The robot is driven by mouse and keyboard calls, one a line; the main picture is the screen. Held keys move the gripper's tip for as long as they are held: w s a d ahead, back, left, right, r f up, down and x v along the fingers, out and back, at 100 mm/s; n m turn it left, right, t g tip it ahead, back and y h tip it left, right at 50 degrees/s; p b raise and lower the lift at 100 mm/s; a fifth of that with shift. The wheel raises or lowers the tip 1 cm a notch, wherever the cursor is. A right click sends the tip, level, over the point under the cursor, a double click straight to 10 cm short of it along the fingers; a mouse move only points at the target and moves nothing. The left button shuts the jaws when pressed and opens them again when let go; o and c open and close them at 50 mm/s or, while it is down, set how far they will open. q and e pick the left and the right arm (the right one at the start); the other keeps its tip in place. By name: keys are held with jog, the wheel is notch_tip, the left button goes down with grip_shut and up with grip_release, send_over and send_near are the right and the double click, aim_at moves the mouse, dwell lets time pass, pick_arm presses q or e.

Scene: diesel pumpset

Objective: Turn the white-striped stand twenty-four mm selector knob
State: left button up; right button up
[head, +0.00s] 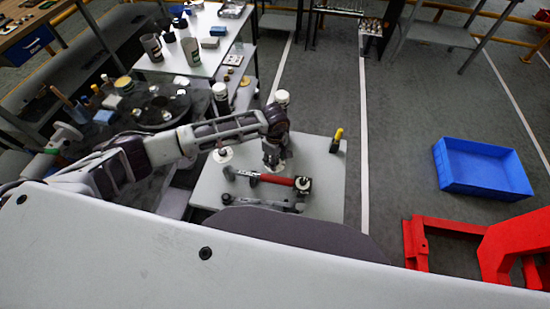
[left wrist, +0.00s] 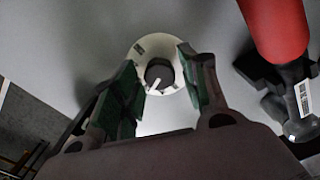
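The selector knob (left wrist: 159,72) is dark with a white stripe and sits on a round white base (left wrist: 147,46). In the left wrist view it shows between the two green-padded fingers of my left gripper (left wrist: 168,75). The fingers are spread, with a gap visible on each side of the knob; I cannot tell how far above it they are. In the head view my left gripper (head: 273,158) points down over the white base (head: 277,166) on the light grey table (head: 325,190), and hides the knob. My right gripper is not in view.
A red-bodied tool (head: 276,179) lies close in front of the gripper; it also shows in the left wrist view (left wrist: 275,25). A second white base with a dark knob (head: 222,154) stands to the left. A yellow-handled item (head: 338,135) stands at the right. A blue crate (head: 482,168) is on the floor.

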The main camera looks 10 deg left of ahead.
pick_arm(q)
jog(key=c, duration=0.7)
